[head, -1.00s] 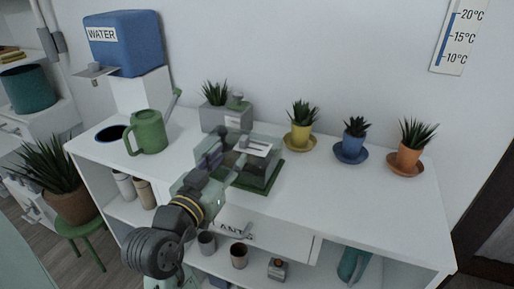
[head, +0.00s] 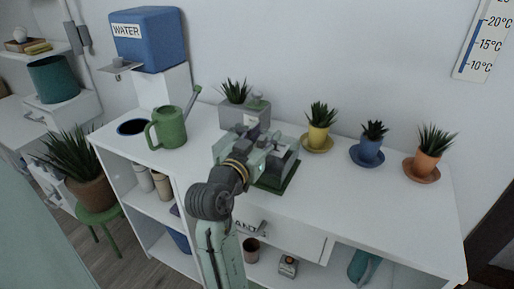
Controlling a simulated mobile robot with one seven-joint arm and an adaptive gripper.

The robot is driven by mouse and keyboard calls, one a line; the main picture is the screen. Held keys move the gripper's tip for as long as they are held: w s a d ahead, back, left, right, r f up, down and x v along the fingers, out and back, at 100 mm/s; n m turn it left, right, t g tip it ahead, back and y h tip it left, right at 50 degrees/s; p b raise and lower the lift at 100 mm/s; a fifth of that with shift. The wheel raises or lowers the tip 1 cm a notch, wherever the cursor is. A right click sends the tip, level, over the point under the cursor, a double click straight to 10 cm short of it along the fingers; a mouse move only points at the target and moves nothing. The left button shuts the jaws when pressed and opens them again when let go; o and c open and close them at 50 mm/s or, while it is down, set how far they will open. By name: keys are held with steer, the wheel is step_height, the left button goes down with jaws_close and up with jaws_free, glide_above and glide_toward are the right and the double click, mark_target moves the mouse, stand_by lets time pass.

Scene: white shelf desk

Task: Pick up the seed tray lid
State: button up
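The seed tray has a dark green base (head: 278,187) and stands on the white desk top near the middle in the head view. Its clear, greyish lid (head: 289,160) sits over the base, partly hidden behind my gripper. My gripper (head: 264,140) is at the upper left part of the lid, overlapping it in the picture. Whether it touches the lid I cannot tell. The fingers are dark and small against the lid, so their opening does not show clearly.
A grey planter (head: 232,116) stands close behind the gripper. A green watering can (head: 171,130) is to the left. Yellow (head: 318,138), blue (head: 369,151) and orange (head: 426,165) pots stand to the right. The desk front right of the tray is clear.

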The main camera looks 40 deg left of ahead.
jaws_close()
stand_by(0.4)
